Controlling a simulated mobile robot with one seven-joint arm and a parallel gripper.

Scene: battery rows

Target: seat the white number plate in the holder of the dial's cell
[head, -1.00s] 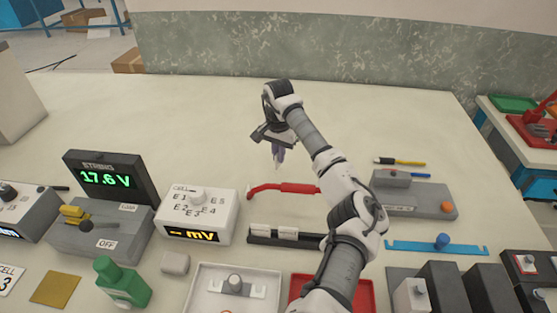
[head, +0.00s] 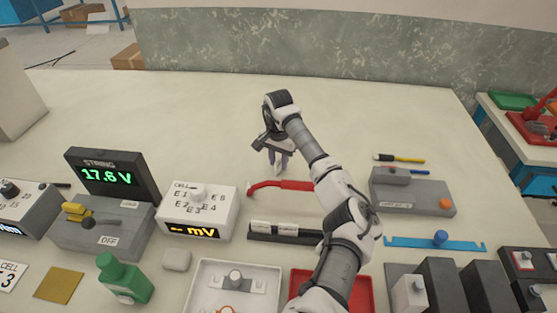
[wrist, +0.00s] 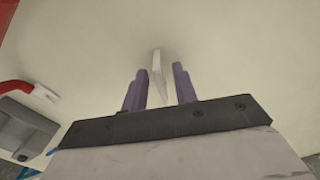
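My gripper (head: 278,162) is over bare bench beyond the red-handled tool, its purple fingers pointing down. In the wrist view the fingers (wrist: 159,88) stand apart, with a thin white plate (wrist: 158,74) seen edge-on between them. A gap shows on each side of it. No number on it can be read. The cell dial box (head: 198,210) has a knob among labels E1 to E5; I cannot tell which label it points to. Dark cell blocks (head: 447,285) stand at the lower right; no plate holder is clear there.
A black rack (head: 284,234) holds white plates, partly behind my arm. The red-handled tool (head: 285,185) lies behind it. A white tray (head: 207,275), a red tray (head: 363,285), a blue bar (head: 410,243) and a grey block (head: 425,198) are nearby. The far bench is clear.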

